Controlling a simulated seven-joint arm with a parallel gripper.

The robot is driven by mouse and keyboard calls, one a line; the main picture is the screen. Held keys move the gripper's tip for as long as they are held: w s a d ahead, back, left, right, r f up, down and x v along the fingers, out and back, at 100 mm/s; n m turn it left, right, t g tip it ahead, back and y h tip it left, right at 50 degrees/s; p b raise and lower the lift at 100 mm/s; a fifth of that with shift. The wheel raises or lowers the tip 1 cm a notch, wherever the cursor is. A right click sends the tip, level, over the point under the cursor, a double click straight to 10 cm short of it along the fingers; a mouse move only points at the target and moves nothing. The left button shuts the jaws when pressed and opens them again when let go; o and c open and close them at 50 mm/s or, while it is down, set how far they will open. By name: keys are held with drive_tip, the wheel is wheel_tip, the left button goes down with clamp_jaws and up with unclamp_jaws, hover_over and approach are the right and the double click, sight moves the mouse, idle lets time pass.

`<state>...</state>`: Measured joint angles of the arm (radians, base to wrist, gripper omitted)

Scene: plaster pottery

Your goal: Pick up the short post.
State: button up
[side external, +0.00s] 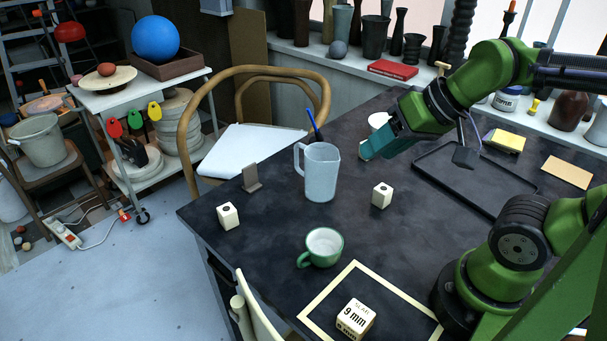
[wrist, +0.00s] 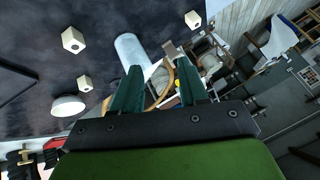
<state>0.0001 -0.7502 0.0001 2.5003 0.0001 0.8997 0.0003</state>
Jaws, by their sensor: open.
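Several pale, square posts with a dark hole on top stand on the dark table. One post (side external: 228,216) is at the left edge, and it also shows at the top of the wrist view (wrist: 193,19). Another post (side external: 381,195) stands right of the jug and shows in the wrist view (wrist: 73,40). A third post (side external: 362,151) is partly hidden by the fingers and shows in the wrist view (wrist: 84,84). I cannot tell for sure which is shortest. My gripper (side external: 370,149) is open, empty and tilted above the table; its fingers (wrist: 159,78) frame no post.
A pale jug (side external: 321,174) stands between the posts. A green cup (side external: 322,247), a small grey-brown stand (side external: 251,178) and a white bowl (side external: 378,120) are near. A black tray (side external: 440,178) lies right.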

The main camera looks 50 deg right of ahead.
drive_tip(key=shift+o, duration=0.3)
drive_tip(key=o, duration=0.4)
drive_tip(key=n+g+h, duration=0.2)
drive_tip(key=n+g, duration=0.1)
drive_tip(key=g, duration=0.4)
hover_over(384, 189)
wheel_tip(384, 189, down, 7)
drive_tip(key=f, duration=1.1)
drive_tip(key=shift+w+a+f, duration=0.15)
drive_tip(key=shift+w+f, duration=0.05)
drive_tip(key=shift+w, duration=0.1)
drive_tip(key=shift+s+d+f, duration=0.1)
drive_tip(key=shift+f, duration=1.25)
drive_tip(key=shift+s+d+f, duration=0.1)
drive_tip(key=shift+f, duration=1.25)
